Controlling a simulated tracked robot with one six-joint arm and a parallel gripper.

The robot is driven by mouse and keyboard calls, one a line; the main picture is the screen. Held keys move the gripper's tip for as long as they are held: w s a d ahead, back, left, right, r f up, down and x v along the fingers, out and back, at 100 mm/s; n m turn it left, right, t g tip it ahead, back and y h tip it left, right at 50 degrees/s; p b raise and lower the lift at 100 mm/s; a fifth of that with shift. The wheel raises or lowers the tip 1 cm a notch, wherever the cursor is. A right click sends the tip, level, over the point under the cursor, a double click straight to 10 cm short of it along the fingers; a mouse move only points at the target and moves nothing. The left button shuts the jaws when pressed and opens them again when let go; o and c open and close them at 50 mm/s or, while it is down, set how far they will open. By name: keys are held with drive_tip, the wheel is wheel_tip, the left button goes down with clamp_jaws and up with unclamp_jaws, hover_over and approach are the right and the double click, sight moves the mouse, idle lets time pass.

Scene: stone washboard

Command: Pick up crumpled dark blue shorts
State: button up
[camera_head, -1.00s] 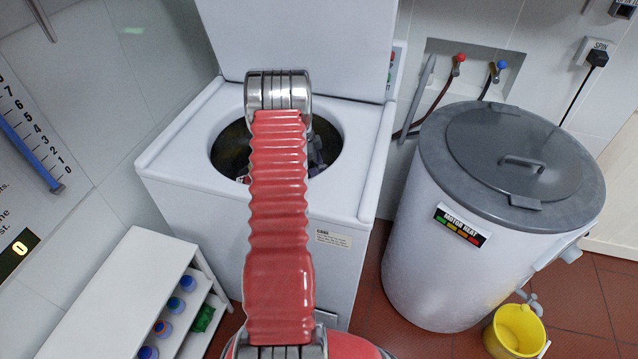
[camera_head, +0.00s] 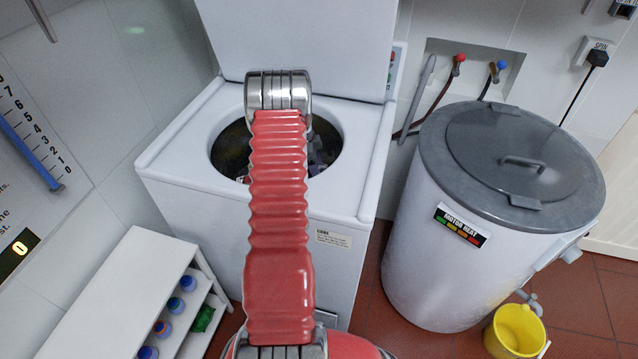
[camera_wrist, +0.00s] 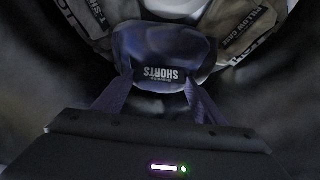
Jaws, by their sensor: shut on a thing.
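The crumpled dark blue shorts (camera_wrist: 160,48) sit at the upper middle of the wrist view, with an upside-down SHORTS label facing the camera. My gripper (camera_wrist: 159,82) is shut on the shorts, with one finger at each side of their near end. In the head view, the arm reaches over the round opening of the white washer (camera_head: 180,150). The gripper and the shorts are hidden there behind my arm.
In the wrist view, a T-shirt (camera_wrist: 75,18) lies to the left and a pillow case (camera_wrist: 238,30) to the right, inside the dark drum. A grey-lidded tub (camera_head: 430,240), a yellow bucket (camera_head: 518,335) and a white shelf (camera_head: 120,290) stand around the washer.

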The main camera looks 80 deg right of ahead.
drive_tip(key=c, duration=0.8)
drive_tip(key=shift+r, duration=0.1)
drive_tip(key=shift+w+d+r, duration=0.1)
drive_tip(key=shift+w+r, duration=0.1)
drive_tip(key=shift+r, duration=0.4)
wheel_tip(320, 180, up, 10)
drive_tip(key=w+d, duration=0.1)
drive_tip(key=w, duration=1.8)
drive_tip(key=shift+w+d, duration=0.3)
drive_tip(key=shift+d, duration=0.05)
drive_tip(key=shift+r, duration=0.15)
drive_tip(key=shift+r, duration=1.95)
drive_tip(key=shift+r, duration=2)
